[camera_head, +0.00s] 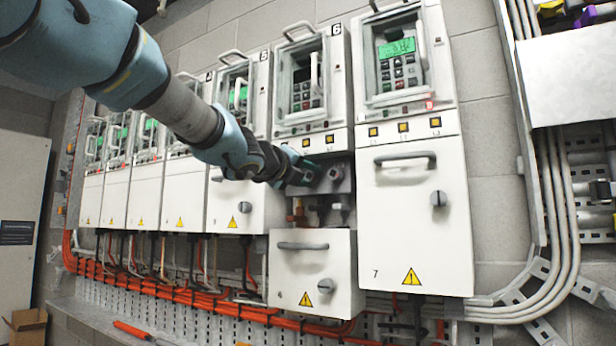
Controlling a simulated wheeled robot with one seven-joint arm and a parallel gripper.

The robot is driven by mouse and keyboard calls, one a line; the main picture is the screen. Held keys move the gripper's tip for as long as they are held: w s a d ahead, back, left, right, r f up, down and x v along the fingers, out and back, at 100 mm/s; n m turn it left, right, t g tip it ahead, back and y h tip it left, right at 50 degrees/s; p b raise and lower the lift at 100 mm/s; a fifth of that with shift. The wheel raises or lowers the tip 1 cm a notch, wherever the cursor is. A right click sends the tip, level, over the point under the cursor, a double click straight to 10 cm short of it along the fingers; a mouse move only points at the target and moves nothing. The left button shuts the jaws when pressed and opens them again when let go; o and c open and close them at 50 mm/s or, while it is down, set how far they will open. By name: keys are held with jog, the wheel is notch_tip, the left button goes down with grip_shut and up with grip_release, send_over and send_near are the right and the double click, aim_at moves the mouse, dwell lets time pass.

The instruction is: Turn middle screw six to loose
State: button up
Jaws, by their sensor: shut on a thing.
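Unit six (312,85) stands in the row of drives, with its lower compartment exposed. A grey terminal block (341,184) shows there, with a dark round screw head on its right part. My gripper (312,174) reaches in from the left, in front of this block. Its jaws are shut at the block, on what seems to be the middle screw; the jaws hide that screw, so its turn position cannot be told. The white lower cover of unit six (313,268), with a grey handle and a knob, sits low, beneath the exposed compartment.
Unit seven (412,215) stands close on the right, its lower cover shut and a red light lit. More closed drives (183,195) line the left, behind my arm. Orange cables (180,300) run below. Grey conduits (552,200) run down the right.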

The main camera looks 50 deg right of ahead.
jog(key=shift+n, duration=0.4)
grip_shut()
jog(key=n+p, duration=0.1)
jog(key=n, duration=0.3)
jog(key=shift+w+n+p, duration=0.1)
jog(key=shift+n+p, duration=0.2)
jog(key=shift+p, duration=0.05)
jog(key=n+p, duration=0.2)
jog(key=n, duration=0.3)
jog(key=shift+n, duration=0.3)
jog(key=n+p, duration=0.2)
jog(key=n, duration=0.3)
jog(key=n+p, duration=0.2)
jog(key=n, duration=0.4)
jog(key=shift+p, duration=0.4)
jog(key=shift+f+n, duration=0.1)
jog(key=shift+n, duration=0.2)
jog(key=o, duration=1)
grip_release()
jog(key=shift+a, duration=0.1)
